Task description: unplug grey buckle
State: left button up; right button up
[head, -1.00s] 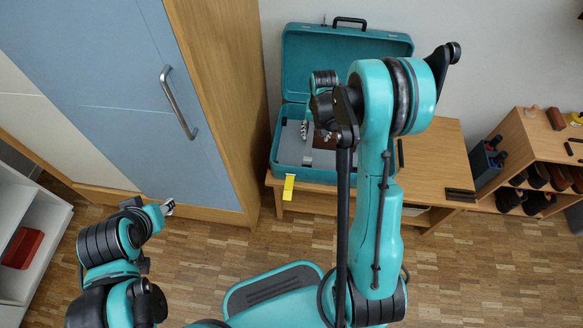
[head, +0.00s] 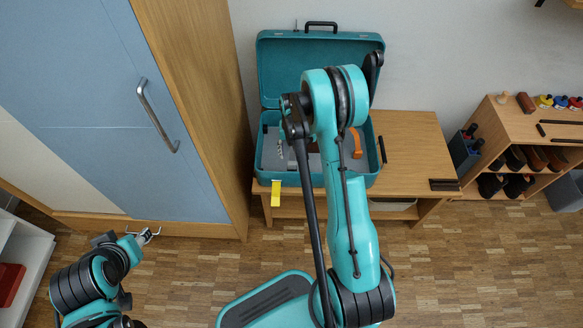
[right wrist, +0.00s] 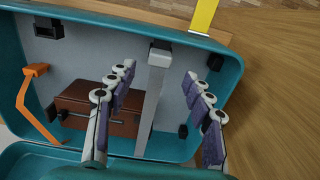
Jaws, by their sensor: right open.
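The grey buckle (right wrist: 159,54) is a light grey block at the end of a grey strap (right wrist: 152,100) inside the open teal case, seen in the right wrist view. My right gripper (right wrist: 160,72) is open, with one finger on either side of the strap and visible gaps to both; its depth relative to the strap is unclear. In the head view part of the right gripper (head: 280,149) shows over the case, and my arm hides much of the interior. My left gripper (head: 145,236) is at the lower left, fingers apart and empty, far from the case.
The teal case (head: 262,130) stands on a wooden table (head: 415,150), lid up at the back. It holds a brown box (right wrist: 75,98) and an orange strap (right wrist: 32,95). A yellow tag (head: 276,193) hangs at its front. A blue cabinet (head: 90,110) stands left.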

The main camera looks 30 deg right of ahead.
aim_at(292, 162)
notch_tip(292, 162, down, 6)
jog(key=shift+r+b, duration=0.1)
jog(key=shift+b, duration=0.6)
jog(key=shift+f, duration=0.75)
grip_shut()
jog(key=shift+r, duration=0.1)
jog(key=shift+r+p, duration=1.5)
jog(key=shift+r, duration=1.4)
